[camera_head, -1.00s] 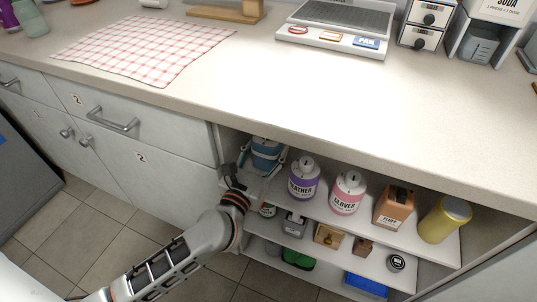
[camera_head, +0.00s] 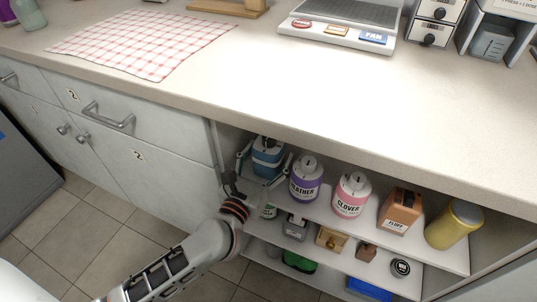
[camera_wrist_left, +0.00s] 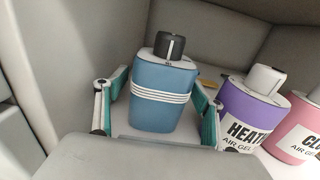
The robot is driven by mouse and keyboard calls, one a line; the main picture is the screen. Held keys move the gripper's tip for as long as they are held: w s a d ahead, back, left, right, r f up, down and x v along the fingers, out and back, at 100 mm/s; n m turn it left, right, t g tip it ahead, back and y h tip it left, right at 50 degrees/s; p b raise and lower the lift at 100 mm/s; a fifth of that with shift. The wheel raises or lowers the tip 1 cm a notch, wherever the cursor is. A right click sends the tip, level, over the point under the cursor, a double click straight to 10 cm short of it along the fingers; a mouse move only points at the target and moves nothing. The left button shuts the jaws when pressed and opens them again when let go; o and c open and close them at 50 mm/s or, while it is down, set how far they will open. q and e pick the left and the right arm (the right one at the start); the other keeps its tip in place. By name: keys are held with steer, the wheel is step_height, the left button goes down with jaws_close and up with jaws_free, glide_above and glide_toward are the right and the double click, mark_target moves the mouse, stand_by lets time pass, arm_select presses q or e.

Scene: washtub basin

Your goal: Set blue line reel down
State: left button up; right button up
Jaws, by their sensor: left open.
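The blue line reel (camera_head: 267,158) is a blue block with white line wound around its middle and a dark top. It stands upright at the left end of the upper shelf in the open cabinet; its base is partly hidden. In the left wrist view the reel (camera_wrist_left: 164,92) sits between the two teal-lined fingers. My left gripper (camera_head: 264,168) is open around it, with a visible gap on both sides (camera_wrist_left: 160,100). My right gripper is not in view.
A purple bottle (camera_head: 306,183) stands close to the right of the reel, then a pink bottle (camera_head: 351,198), a brown carton (camera_head: 399,212) and a yellow cylinder (camera_head: 453,225). The cabinet wall is close on the left and the countertop (camera_head: 330,105) overhangs above.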

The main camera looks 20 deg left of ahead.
mark_target(263, 164)
arm_select(q)
steer(key=shift+r, duration=0.4)
steer(key=s, duration=0.4)
steer(key=shift+s+f, duration=0.15)
steer(key=shift+f, duration=0.15)
steer(key=s+d+r+m+h, duration=0.1)
steer(key=s+d+m+h, duration=0.25)
steer(key=s+m, duration=0.65)
steer(key=s+d+r+m+h, duration=0.2)
steer(key=s+d+m, duration=0.2)
steer(key=s+m, duration=0.5)
steer(key=s+a+f+m+g+y, duration=0.1)
steer(key=s+f+m+g, duration=0.2)
steer(key=m, duration=0.7)
steer(key=s+a+f+m+g+y, duration=0.1)
steer(key=s+a+f+m+g, duration=0.1)
steer(key=f+m, duration=0.5)
steer(key=s+m+g, duration=0.1)
steer(key=s+m, duration=0.1)
steer(key=m, duration=0.1)
steer(key=shift+s+f+m, duration=0.3)
steer(key=shift+s, duration=0.05)
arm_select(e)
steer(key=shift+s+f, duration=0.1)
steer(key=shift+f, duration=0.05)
